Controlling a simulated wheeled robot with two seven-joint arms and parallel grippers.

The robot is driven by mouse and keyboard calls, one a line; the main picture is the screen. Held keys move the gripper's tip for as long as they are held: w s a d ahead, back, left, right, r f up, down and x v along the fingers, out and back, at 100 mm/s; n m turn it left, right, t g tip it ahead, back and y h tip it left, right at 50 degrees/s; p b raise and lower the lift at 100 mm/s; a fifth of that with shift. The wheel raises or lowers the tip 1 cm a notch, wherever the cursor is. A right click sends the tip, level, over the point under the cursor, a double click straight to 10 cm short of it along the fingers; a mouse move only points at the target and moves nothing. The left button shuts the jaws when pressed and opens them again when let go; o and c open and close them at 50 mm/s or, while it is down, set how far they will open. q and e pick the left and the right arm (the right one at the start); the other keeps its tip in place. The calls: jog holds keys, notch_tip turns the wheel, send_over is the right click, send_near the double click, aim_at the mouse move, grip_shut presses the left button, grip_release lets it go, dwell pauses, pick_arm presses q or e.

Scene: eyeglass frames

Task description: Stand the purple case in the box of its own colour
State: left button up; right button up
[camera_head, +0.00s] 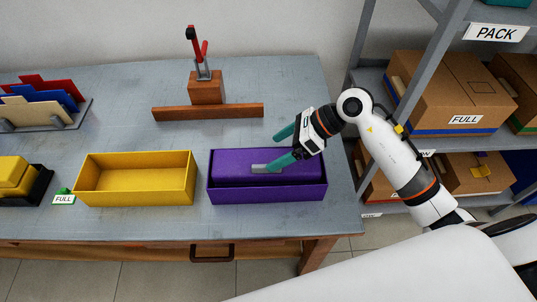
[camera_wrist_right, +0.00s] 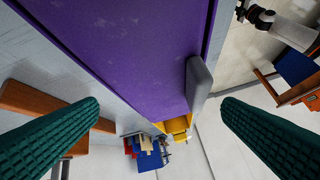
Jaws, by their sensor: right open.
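The purple box (camera_head: 267,194) stands near the front right of the table. The purple case (camera_head: 300,170) sits inside it, lengthwise, its upper part showing between the walls; its lower part is hidden. A grey latch or handle (camera_head: 259,169) shows on the case, and also in the right wrist view (camera_wrist_right: 198,84), where the purple case (camera_wrist_right: 130,45) fills the upper middle. My right gripper (camera_head: 279,147) is open over the box, with its teal fingers apart and nothing clearly held between them. I cannot tell whether a finger touches the case. My left gripper is out of view.
An open, empty yellow box (camera_head: 134,198) stands left of the purple one. A yellow case (camera_head: 15,178) in a black holder is at the far left, by a FULL tag (camera_head: 64,199). A wooden block with a red clamp (camera_head: 206,88) stands behind. A shelf with cartons (camera_head: 450,92) is at right.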

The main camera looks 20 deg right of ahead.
jog(key=b+v, duration=0.1)
jog(key=v, duration=0.6)
jog(key=shift+s+d+r, duration=0.1)
jog(key=shift+d+r, duration=0.1)
jog(key=shift+d, duration=0.05)
